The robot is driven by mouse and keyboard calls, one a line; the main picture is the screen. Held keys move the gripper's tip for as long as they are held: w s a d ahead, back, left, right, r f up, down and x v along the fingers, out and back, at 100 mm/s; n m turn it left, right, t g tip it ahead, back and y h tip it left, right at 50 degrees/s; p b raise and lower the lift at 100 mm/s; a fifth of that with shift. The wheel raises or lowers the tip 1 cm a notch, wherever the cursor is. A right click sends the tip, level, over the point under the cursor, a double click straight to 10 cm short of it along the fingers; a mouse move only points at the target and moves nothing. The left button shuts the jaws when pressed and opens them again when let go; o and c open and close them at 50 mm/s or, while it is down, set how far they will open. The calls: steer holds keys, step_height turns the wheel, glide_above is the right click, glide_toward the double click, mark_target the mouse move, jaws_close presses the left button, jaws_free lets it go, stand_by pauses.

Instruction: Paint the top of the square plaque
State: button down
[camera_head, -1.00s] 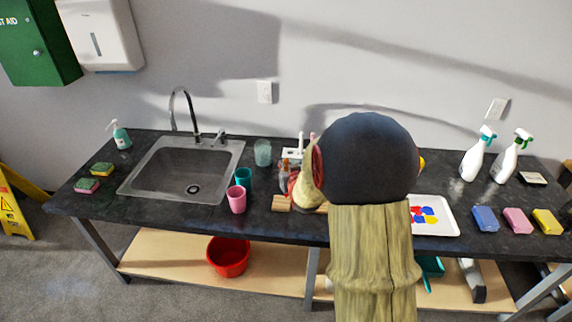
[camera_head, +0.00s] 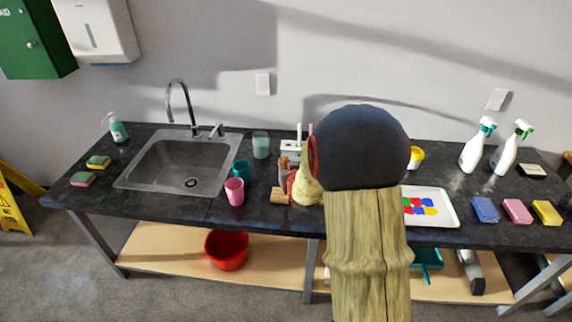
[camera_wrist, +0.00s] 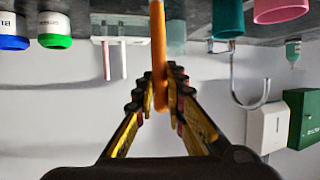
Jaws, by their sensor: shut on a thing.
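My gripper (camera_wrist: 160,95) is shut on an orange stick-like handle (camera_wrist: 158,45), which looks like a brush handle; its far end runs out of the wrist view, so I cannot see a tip. In the head view my arm hides most of the gripper. A light wooden piece (camera_head: 279,195) lies on the counter just left of my arm. I cannot tell if it is the square plaque, and no whole plaque shows. A white tray (camera_head: 447,215) with red, blue and yellow patches lies right of my arm.
A holder (camera_head: 291,148) with upright sticks stands behind the gripper. Pink (camera_head: 234,192) and teal (camera_head: 241,169) cups stand near the sink (camera_head: 150,160). A yellow jar (camera_head: 416,157), spray bottles (camera_head: 472,152) and sponges (camera_head: 485,209) are at right. Blue-lidded (camera_wrist: 55,30) and green-lidded jars show in the wrist view.

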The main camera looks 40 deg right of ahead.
steer(key=shift+f+b, duration=0.55)
steer(key=shift+f, duration=0.75)
steer(key=shift+w, duration=3.4)
step_height(320, 180, up, 7)
steer(key=p, duration=0.2)
stand_by(1.9)
stand_by(0.9)
